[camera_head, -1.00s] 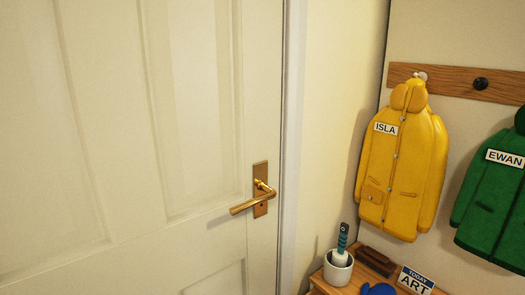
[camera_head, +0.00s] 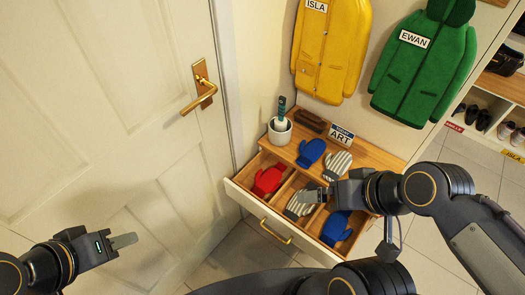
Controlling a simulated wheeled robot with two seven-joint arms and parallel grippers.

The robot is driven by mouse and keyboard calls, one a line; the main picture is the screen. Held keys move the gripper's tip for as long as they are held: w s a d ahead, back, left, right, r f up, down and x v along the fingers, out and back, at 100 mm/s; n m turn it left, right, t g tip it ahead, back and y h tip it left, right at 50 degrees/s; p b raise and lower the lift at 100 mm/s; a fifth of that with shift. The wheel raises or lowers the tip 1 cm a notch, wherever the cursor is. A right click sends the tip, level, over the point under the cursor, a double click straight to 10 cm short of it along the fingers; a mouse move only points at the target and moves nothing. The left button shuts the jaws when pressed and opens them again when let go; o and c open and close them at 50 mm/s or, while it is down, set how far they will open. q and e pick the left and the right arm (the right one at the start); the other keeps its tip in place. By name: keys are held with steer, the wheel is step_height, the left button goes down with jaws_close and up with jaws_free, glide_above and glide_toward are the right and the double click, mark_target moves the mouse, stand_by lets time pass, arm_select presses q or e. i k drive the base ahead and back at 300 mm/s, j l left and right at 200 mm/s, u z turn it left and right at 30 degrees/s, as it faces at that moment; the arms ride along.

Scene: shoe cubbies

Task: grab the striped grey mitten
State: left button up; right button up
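One striped grey mitten (camera_head: 300,203) lies in the open drawer (camera_head: 262,212), in its middle compartment. A second striped grey mitten (camera_head: 338,164) lies on the bench top (camera_head: 366,150) behind the drawer. My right gripper (camera_head: 322,195) reaches in from the right, with its tip at the right edge of the mitten in the drawer. Its fingers are small and partly hidden, so I cannot tell whether they touch or hold it. My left gripper (camera_head: 124,241) is in front of the door, away from the mittens. Only one finger shows clearly, seen side-on.
A red mitten (camera_head: 268,180) and a blue mitten (camera_head: 336,228) lie in the drawer's outer compartments. Another blue mitten (camera_head: 311,152), a white pot (camera_head: 280,132) and an ART sign (camera_head: 341,134) stand or lie on the bench. The door (camera_head: 100,90) borders the left.

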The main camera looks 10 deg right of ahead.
mark_target(336, 166)
steer(key=z, duration=1.35)
steer(key=i+l, duration=0.2)
steer(key=i+l+u, duration=0.15)
steer(key=l+u, duration=0.25)
steer(key=i+l+u, duration=0.1)
steer(key=u, duration=0.25)
steer(key=l+u, duration=0.4)
steer(key=u, duration=0.7)
